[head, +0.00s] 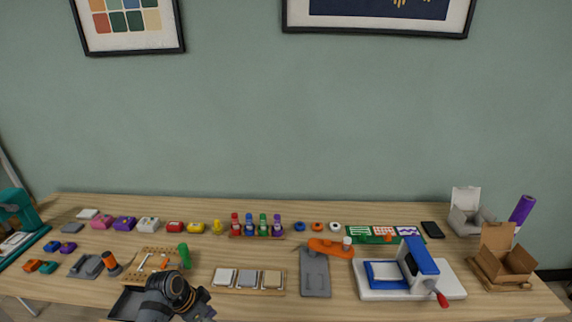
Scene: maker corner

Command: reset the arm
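My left arm comes in at the bottom edge, left of centre, and its dark wrist and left gripper (180,296) are over the front of the table. The gripper is seen from behind and above, so its fingertips are not clear and I cannot tell whether it is open or shut. It hangs in front of a wooden pegboard rack (147,256) and covers part of a dark tray (127,303). My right arm and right gripper are not in view.
The wooden table (230,306) is crowded. Near the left arm are a green-handled tool (185,255) and a wooden holder with pale square blocks (248,290). Rightwards are an orange tool on a grey plate (316,284), a blue-and-white press (420,258) and an open cardboard box (507,262).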

